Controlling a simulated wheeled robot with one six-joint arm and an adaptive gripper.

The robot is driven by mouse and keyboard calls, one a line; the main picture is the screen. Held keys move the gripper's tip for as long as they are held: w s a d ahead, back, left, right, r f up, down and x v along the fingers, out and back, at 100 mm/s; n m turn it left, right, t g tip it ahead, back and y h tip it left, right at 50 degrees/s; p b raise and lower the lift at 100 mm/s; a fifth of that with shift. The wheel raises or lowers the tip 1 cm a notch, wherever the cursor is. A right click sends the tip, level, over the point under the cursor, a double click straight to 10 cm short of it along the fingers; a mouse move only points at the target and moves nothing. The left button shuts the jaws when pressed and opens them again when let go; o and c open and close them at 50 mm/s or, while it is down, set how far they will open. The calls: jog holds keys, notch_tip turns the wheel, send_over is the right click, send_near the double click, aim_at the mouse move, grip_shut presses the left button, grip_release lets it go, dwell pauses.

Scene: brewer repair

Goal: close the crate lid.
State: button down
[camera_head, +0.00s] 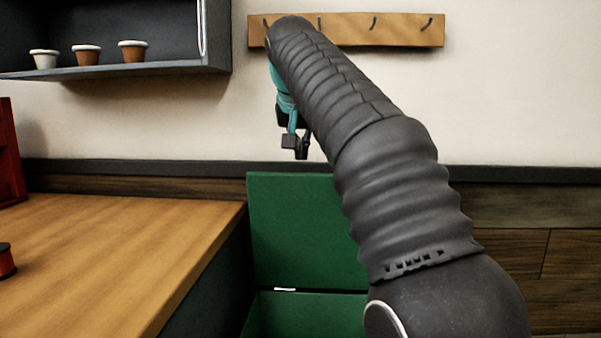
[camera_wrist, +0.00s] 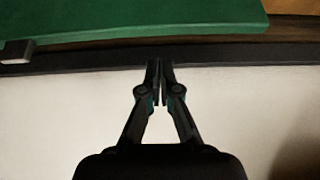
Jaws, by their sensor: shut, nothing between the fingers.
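The green crate (camera_head: 305,318) stands on the floor to the right of the wooden counter, partly hidden by my arm. Its green lid (camera_head: 300,228) is open and stands upright in front of the wall. In the wrist view the lid (camera_wrist: 130,18) fills the top, with a small grey piece (camera_wrist: 18,50) at its edge on the left. My gripper (camera_head: 296,150) hangs above the lid's top edge in the head view. In the wrist view my gripper (camera_wrist: 160,64) has its fingertips together, empty, just apart from the lid's edge in the picture.
The wooden counter (camera_head: 110,255) is at the left, with an orange spool (camera_head: 5,262) at the picture's edge. A shelf (camera_head: 130,70) with small pots hangs at upper left. A wooden hook rail (camera_head: 400,29) is on the wall behind my arm.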

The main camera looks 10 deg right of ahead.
jog(key=b+x, duration=0.2)
jog(key=x, duration=0.8)
jog(key=shift+w+a+r, duration=0.1)
jog(key=shift+a, duration=0.1)
jog(key=shift+d, duration=0.1)
